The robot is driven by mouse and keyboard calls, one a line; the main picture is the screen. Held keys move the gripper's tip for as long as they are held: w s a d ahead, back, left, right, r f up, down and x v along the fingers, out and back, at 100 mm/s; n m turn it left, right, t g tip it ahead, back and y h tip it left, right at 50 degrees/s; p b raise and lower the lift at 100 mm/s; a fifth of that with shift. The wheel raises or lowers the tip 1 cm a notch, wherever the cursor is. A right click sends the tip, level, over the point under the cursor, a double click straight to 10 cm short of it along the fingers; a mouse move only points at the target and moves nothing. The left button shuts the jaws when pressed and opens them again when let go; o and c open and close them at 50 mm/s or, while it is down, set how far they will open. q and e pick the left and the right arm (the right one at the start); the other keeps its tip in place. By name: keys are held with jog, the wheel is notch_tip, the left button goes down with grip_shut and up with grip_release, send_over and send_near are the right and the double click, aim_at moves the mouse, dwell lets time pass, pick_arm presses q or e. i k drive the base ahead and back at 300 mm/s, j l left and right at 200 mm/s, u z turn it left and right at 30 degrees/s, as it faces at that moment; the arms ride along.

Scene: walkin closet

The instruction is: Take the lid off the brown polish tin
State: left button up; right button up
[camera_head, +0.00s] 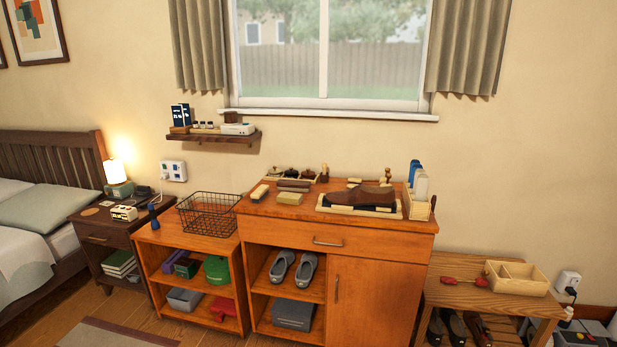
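Several small dark round items, possibly polish tins (303,174), sit in a shallow tray at the back left of the orange-brown cabinet top (310,208). They are too small to tell which is the brown polish tin or whether any lid is off. Neither of my grippers is in view.
Brushes and blocks (289,198) lie at the cabinet's left, a brown shoe (366,196) on a board in the middle, and a bottle caddy (418,205) at right. A wire basket (208,213) stands on the lower left shelf unit. A bench (470,298) stands at right.

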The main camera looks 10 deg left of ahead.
aim_at(307, 172)
jog(key=i+j+u, duration=0.4)
jog(key=i, duration=0.3)
jog(key=i+u, duration=0.35)
jog(key=i, duration=0.3)
jog(key=i+l+u, duration=0.2)
jog(key=i+u, duration=0.2)
jog(key=i, duration=0.3)
